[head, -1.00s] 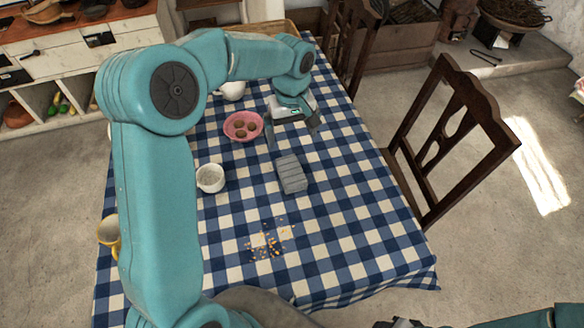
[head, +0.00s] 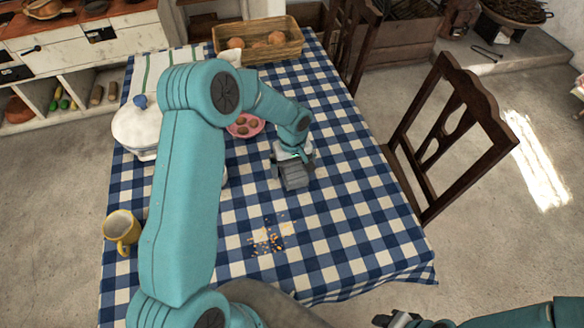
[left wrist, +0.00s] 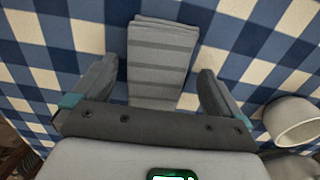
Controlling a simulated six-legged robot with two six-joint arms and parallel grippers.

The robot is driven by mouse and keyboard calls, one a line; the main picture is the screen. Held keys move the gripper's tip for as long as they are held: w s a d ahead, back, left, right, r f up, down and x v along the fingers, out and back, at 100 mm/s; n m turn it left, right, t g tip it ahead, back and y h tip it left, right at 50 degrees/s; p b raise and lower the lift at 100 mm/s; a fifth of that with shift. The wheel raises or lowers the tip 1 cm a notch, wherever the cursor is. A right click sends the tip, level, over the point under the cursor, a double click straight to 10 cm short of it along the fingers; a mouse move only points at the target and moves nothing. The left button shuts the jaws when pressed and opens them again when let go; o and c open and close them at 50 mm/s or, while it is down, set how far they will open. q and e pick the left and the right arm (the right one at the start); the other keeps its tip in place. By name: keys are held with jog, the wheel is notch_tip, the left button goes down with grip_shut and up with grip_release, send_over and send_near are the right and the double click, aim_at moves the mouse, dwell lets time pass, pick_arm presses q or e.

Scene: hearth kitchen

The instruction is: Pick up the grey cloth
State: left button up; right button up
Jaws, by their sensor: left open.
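The grey cloth (head: 296,178) lies folded on the blue-and-white checked tablecloth, right of the table's middle. It also shows in the left wrist view (left wrist: 160,60), with darker stripes across it. My left gripper (head: 293,170) is over the cloth, open, with one finger on each side of it. In the left wrist view the cloth lies between the spread fingers (left wrist: 160,90), and I see no finger touching it. The gripper hides the far end of the cloth in the head view. Part of my right gripper (head: 392,320) shows at the bottom edge, its jaws unclear.
A pink bowl (head: 256,127) with brown items stands behind the gripper. A white bowl (left wrist: 292,122) is beside the cloth, mostly hidden by my arm in the head view. Crumbs (head: 268,240) lie nearer. A yellow mug (head: 121,228), white pot (head: 135,125) and basket (head: 290,48) stand around.

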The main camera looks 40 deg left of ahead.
aim_at(293, 169)
pick_arm(q)
jog(key=shift+w+f, duration=0.1)
jog(key=shift+f, duration=0.05)
jog(key=c, duration=1.1)
notch_tip(293, 169, up, 20)
jog(key=b, duration=0.1)
